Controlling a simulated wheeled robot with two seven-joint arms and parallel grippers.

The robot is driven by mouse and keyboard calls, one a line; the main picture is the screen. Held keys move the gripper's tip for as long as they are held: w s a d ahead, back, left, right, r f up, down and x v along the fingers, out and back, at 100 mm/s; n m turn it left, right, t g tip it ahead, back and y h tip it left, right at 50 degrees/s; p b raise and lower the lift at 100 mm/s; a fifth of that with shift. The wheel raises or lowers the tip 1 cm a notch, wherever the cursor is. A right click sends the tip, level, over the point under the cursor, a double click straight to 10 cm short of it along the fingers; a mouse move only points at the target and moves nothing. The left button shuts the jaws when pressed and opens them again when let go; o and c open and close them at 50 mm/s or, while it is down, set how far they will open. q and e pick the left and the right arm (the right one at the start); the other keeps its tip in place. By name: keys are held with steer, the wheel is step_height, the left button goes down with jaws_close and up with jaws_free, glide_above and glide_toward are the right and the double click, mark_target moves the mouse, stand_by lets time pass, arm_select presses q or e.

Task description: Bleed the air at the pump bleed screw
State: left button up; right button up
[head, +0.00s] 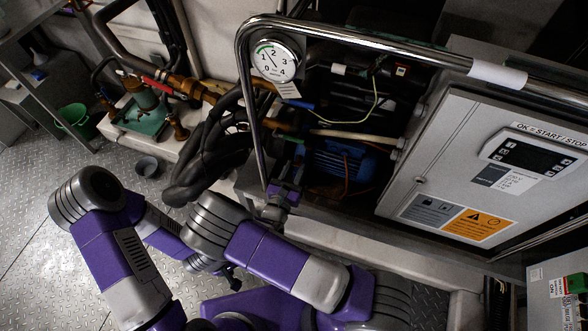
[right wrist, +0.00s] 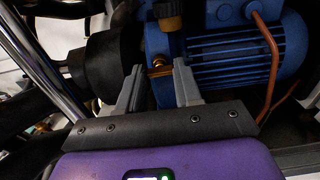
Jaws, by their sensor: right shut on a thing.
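The blue pump (head: 338,160) sits inside the open frame in the head view, and its finned motor (right wrist: 235,55) fills the right of the right wrist view. The small brass bleed screw (right wrist: 160,64) is on the blue pump body, between my right fingertips (right wrist: 160,73). My right gripper (head: 280,192) is shut on the bleed screw, in front of the pump. The screw is too small to make out in the head view. My left gripper (head: 233,280) is low in the head view, partly hidden by my right arm, and its jaws are unclear.
A chrome rail (head: 247,110) runs up beside the pump and across the top. A pressure gauge (head: 275,60) hangs there. Black hoses (head: 210,150) lie left of the pump; a control cabinet (head: 480,165) stands right.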

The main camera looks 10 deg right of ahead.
steer(key=shift+r+n+p, duration=0.1)
steer(key=shift+n+p, duration=1)
steer(key=n+p, duration=0.2)
steer(key=shift+n, duration=0.3)
steer(key=shift+n+p, duration=1.4)
steer(key=shift+n, duration=1.3)
steer(key=shift+f, duration=0.2)
steer(key=o, duration=1)
steer(key=shift+o, duration=0.2)
steer(key=shift+a, duration=0.1)
steer(key=p+v, duration=0.1)
steer(key=v, duration=0.6)
steer(key=shift+s+a, duration=0.15)
steer(key=shift+s, duration=0.1)
